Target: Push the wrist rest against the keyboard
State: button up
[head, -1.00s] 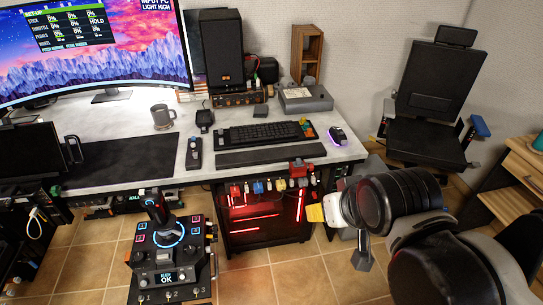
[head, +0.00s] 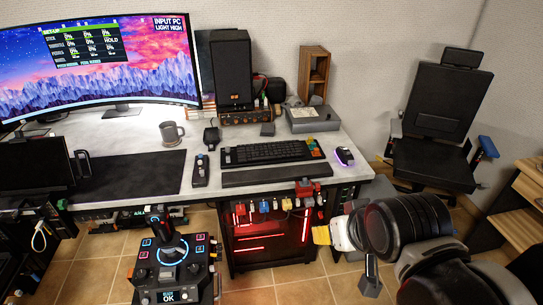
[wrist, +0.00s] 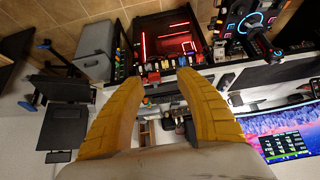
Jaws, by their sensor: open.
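The wrist rest (head: 276,175) is a long dark bar lying flat on the desk near its front edge. The black keyboard (head: 265,153), with a few coloured keys at its right end, lies just behind it. A narrow strip of desk shows between them, so they look apart. My gripper (head: 322,235) is in front of the desk and lower than the rest in the head view, to its right, touching neither. In the wrist view my gripper (wrist: 154,84) shows two yellow fingers spread wide with nothing between them.
A lit mouse (head: 344,156) lies right of the keyboard. A small black controller (head: 200,171) and a dark desk mat (head: 130,175) lie to the left. Coloured plugs (head: 304,188) line the desk's front edge above a red-lit computer (head: 270,240). A joystick stand (head: 172,260) stands in front.

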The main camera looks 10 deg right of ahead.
aim_at(265, 175)
jog(key=i+j+z, duration=0.25)
jog(key=i, duration=0.2)
jog(key=i+j+z, duration=0.15)
jog(key=i+z, duration=0.15)
jog(key=i, duration=0.15)
